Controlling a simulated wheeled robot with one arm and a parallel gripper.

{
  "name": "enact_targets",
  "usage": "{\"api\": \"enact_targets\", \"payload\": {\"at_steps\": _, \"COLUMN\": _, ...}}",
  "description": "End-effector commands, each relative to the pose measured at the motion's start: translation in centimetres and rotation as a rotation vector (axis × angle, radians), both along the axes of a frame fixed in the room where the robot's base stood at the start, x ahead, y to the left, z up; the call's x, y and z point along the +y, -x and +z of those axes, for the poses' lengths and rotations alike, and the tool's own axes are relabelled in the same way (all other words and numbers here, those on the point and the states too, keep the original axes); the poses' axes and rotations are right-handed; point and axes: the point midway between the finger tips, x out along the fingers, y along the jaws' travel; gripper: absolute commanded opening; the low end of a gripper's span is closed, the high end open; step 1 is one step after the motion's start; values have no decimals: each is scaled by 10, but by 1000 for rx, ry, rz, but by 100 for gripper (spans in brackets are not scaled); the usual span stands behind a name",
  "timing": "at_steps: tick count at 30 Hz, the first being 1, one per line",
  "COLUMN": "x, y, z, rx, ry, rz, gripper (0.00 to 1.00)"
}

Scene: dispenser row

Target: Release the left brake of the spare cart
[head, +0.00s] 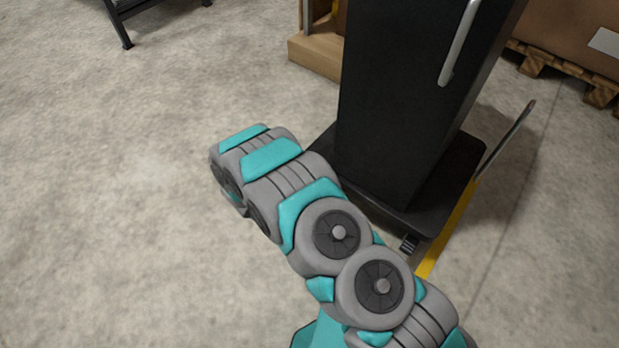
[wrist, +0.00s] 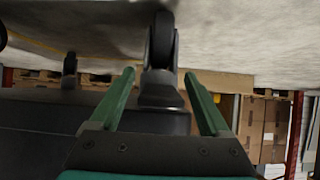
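The cart (head: 462,160) is a low black platform carrying a tall black cabinet (head: 390,100). A small dark ridged piece (head: 408,243), perhaps a brake pedal, sticks out low at its near edge in the head view. My arm covers the cart's left near corner there and my gripper is hidden. In the wrist view, which appears upside down, my gripper (wrist: 160,73) has its two green fingers spread apart. A caster wheel (wrist: 162,40) with a dark bracket (wrist: 160,90) shows between and beyond them. I cannot tell whether a finger touches it or how its brake lever stands.
A yellow floor line (head: 445,235) runs beside the cart's right side, near a slanted bar (head: 508,138). A wooden base (head: 315,58) stands behind, with a pallet of boxes (head: 570,35) at the back right. The floor (head: 110,170) on the left is clear.

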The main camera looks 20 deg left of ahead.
Motion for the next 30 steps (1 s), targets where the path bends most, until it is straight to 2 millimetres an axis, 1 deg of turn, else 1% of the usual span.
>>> {"api": "enact_targets", "payload": {"at_steps": 8, "x": 2, "y": 3, "z": 3, "rx": 0, "ry": -1, "rz": 1, "gripper": 80}}
{"api": "enact_targets", "payload": {"at_steps": 11, "x": 7, "y": 13, "z": 10, "rx": -1, "ry": -1, "rz": 4, "gripper": 80}}
{"api": "enact_targets", "payload": {"at_steps": 18, "x": 19, "y": 43, "z": 31, "rx": -1, "ry": -1, "rz": 2, "gripper": 80}}
{"api": "enact_targets", "payload": {"at_steps": 21, "x": 23, "y": 52, "z": 38, "rx": -3, "ry": -1, "rz": 1, "gripper": 80}}
{"api": "enact_targets", "payload": {"at_steps": 25, "x": 25, "y": 59, "z": 42, "rx": -1, "ry": 0, "rz": 1, "gripper": 80}}
{"api": "enact_targets", "payload": {"at_steps": 30, "x": 25, "y": 61, "z": 42, "rx": -1, "ry": 0, "rz": 0, "gripper": 80}}
